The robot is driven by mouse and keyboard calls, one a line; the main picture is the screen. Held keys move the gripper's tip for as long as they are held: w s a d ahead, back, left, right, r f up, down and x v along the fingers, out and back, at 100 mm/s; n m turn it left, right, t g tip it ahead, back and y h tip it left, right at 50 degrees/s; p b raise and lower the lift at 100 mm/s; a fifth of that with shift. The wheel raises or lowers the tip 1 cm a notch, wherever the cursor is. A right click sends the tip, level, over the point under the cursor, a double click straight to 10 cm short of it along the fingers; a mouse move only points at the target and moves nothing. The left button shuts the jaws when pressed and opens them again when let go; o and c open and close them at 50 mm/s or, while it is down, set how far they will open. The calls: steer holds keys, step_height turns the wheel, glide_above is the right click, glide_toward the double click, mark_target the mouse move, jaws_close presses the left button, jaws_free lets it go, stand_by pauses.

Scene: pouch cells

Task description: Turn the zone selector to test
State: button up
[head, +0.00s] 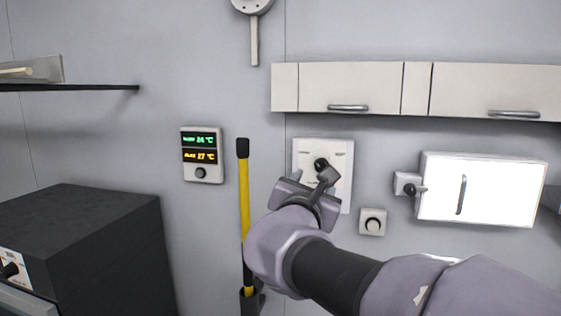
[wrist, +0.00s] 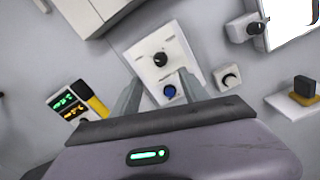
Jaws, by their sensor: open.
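A white wall panel (head: 338,148) carries a black knob (head: 321,164) with small markings above it, too small to read. In the wrist view the panel (wrist: 147,70) shows the black knob (wrist: 160,59) and, closer to my gripper, a blue knob (wrist: 169,91). Which one is the zone selector I cannot read. My gripper (head: 306,184) is in front of the panel and hides its lower part in the head view. In the wrist view my gripper (wrist: 159,78) is open, its fingers apart on either side of the blue knob, with nothing visibly held.
A small round-knob box (head: 372,222) is right of the panel, and a lit white box (head: 482,188) further right. Cabinets (head: 350,88) hang above. A display unit (head: 201,155) and a yellow pole (head: 244,200) are to the left. A dark box (head: 85,235) stands lower left.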

mark_target(321, 167)
steer(key=p+x, duration=0.1)
steer(key=x, duration=1.2)
steer(key=shift+w+f+p, duration=0.2)
steer(key=shift+w+p, duration=0.15)
steer(key=shift+s, duration=0.1)
jaws_close()
